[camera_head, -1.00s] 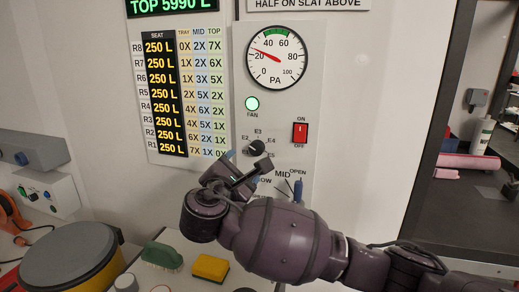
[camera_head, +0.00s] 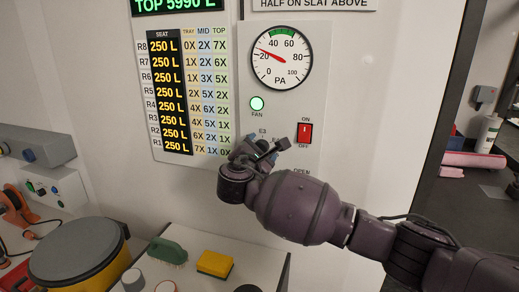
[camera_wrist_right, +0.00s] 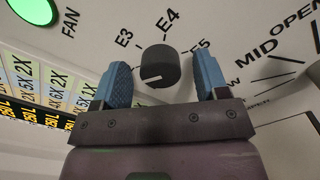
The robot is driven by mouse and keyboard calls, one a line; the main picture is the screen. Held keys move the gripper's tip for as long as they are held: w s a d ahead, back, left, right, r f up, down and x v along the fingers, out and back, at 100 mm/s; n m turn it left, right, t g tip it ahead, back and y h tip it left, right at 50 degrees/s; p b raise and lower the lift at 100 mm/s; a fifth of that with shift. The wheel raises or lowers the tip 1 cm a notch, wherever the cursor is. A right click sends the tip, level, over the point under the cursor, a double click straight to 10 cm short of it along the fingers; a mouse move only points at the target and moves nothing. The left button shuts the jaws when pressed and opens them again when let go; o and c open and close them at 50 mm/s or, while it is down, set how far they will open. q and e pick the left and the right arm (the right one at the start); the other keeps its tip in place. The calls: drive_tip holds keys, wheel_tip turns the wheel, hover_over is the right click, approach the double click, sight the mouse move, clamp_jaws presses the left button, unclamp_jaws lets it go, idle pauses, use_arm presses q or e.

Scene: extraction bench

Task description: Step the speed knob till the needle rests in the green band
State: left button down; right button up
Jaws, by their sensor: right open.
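The black speed knob (camera_wrist_right: 160,66) shows in the right wrist view between the blue fingers of my right gripper (camera_wrist_right: 161,72), with a gap on each side. The labels E3, E4 and E5 stand around it. In the head view, my right gripper (camera_head: 266,147) is at the panel and largely hides the knob. The gripper is open. The round PA gauge (camera_head: 282,55) has its red needle (camera_head: 268,52) pointing left, a little above 20. The green band (camera_head: 283,32) is at the top, about 40 to 60. My left gripper is not in view.
A lit green fan lamp (camera_head: 257,104) and a red on/off switch (camera_head: 305,132) are on the panel near my gripper. A seat table (camera_head: 185,95) is to the left. A green brush (camera_head: 168,252) and yellow sponge (camera_head: 215,264) lie on the bench below.

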drive_tip(key=c, duration=0.9)
use_arm(q)
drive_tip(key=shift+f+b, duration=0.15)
drive_tip(key=shift+b, duration=0.2)
use_arm(e)
drive_tip(key=shift+f+m, duration=0.1)
drive_tip(key=shift+m, duration=0.2)
